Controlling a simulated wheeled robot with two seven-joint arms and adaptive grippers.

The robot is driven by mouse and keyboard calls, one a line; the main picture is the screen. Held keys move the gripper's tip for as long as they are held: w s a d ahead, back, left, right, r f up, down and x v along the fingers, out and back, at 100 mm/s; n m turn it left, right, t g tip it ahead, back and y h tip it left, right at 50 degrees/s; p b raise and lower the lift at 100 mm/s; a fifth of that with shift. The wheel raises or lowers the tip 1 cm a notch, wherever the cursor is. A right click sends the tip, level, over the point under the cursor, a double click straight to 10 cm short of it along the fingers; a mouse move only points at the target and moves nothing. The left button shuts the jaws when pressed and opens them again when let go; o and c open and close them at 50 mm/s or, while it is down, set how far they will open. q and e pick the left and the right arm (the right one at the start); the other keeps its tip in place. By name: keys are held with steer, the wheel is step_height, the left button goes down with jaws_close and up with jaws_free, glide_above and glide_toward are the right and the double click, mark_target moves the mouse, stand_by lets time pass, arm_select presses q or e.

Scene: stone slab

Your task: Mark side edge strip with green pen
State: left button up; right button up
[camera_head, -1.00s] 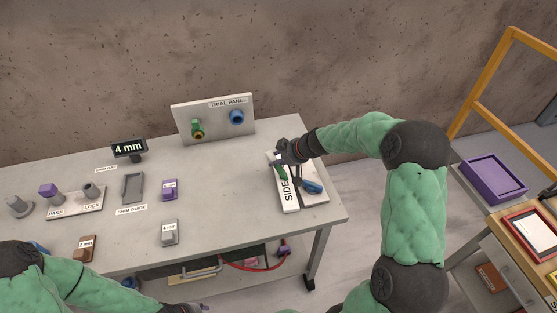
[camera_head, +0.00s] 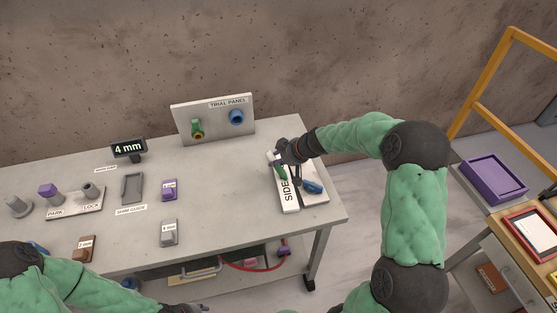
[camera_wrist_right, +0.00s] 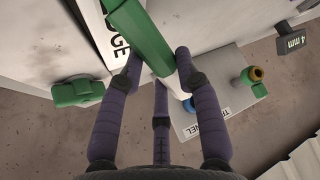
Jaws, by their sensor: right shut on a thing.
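The side edge strip (camera_head: 290,200) is a long white bar lettered SIDE at the right end of the slab table. It also shows in the right wrist view (camera_wrist_right: 98,28) with the lettering partly cut off. My right gripper (camera_head: 281,162) is over the strip's far end, shut on the green pen (camera_wrist_right: 138,38). The pen lies between the fingers and runs alongside the strip; I cannot tell whether its tip touches it. In the head view the pen (camera_head: 281,173) is small and partly hidden. My left gripper (camera_head: 188,307) is at the bottom edge, mostly cut off.
A blue tool (camera_head: 312,187) lies right of the strip on a pale plate. The trial panel (camera_head: 214,118) stands at the back with a green and a blue fitting. The 4 mm sign (camera_head: 129,148) and several small blocks fill the left side.

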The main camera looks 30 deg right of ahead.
mark_target(271, 154)
arm_select(q)
steer(key=shift+f+b, duration=1.2)
steer(key=shift+f, duration=0.05)
arm_select(e)
steer(key=shift+w+a, duration=0.25)
steer(key=shift+w, duration=0.6)
steer(key=shift+w+a, duration=0.25)
steer(key=shift+w, duration=0.55)
stand_by(1.3)
steer(key=shift+r+p, duration=2)
steer(key=shift+r, duration=1.55)
arm_select(q)
step_height(271, 154, up, 4)
steer(key=shift+f, duration=0.1)
